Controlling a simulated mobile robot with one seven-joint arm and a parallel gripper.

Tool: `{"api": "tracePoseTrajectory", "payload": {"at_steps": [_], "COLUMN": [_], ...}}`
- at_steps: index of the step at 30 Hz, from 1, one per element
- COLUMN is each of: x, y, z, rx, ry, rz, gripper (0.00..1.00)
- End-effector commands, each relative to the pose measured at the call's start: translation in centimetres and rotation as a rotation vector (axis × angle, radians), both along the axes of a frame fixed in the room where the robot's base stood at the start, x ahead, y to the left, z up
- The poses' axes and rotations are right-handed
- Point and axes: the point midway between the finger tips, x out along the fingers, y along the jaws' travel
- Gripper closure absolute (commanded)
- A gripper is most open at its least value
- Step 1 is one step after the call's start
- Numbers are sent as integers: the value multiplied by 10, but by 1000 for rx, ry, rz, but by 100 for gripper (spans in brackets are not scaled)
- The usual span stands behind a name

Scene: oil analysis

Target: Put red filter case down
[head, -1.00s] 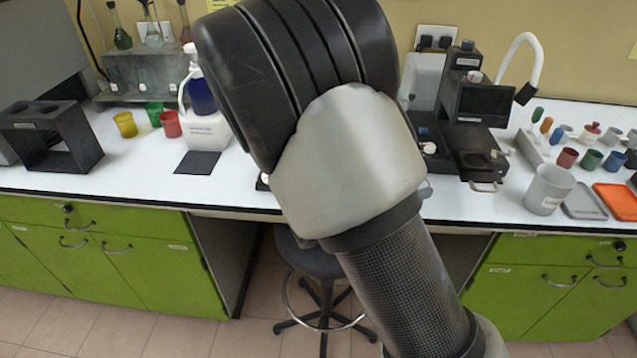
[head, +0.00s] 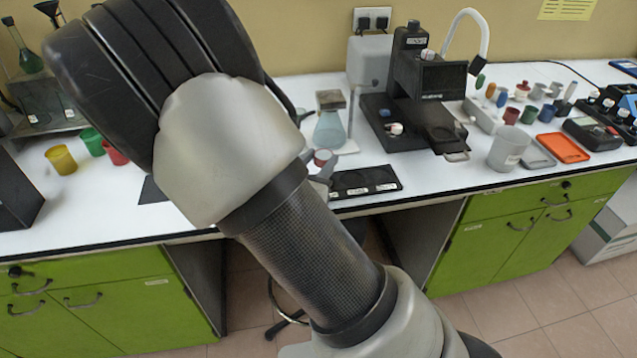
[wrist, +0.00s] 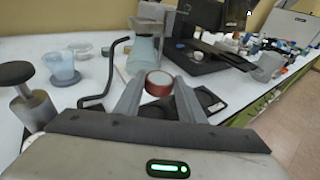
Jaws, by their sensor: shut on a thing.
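The red filter case (wrist: 158,89), a short round red piece with a pale top, is between the two fingertips of my gripper (wrist: 158,94) in the wrist view. The gripper is shut on it and holds it upright. In the head view, the case (head: 322,159) shows as a small reddish-brown piece at the fingertips, just right of my arm. It is close to a black slotted tray (head: 350,186) at the bench's front edge, which also shows in the wrist view (wrist: 210,99). I cannot tell the gap below the case. My arm hides most of the gripper in the head view.
A flask of bluish liquid (head: 329,128) stands just behind the case. A black microscope-like device (head: 410,95) is to its right. A white cup (head: 508,150) and orange tray (head: 562,148) lie further right.

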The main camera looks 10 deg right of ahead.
Motion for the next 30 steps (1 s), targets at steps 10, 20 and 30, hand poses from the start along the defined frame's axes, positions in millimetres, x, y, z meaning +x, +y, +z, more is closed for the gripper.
{"api": "tracePoseTrajectory", "payload": {"at_steps": [10,20,30], "x": [0,0,0], "y": [0,0,0], "z": [-48,-69,-73], "rx": [-3,1,1], "ry": [2,-2,0], "rz": [0,-1,-1], "gripper": [85,85,54]}}
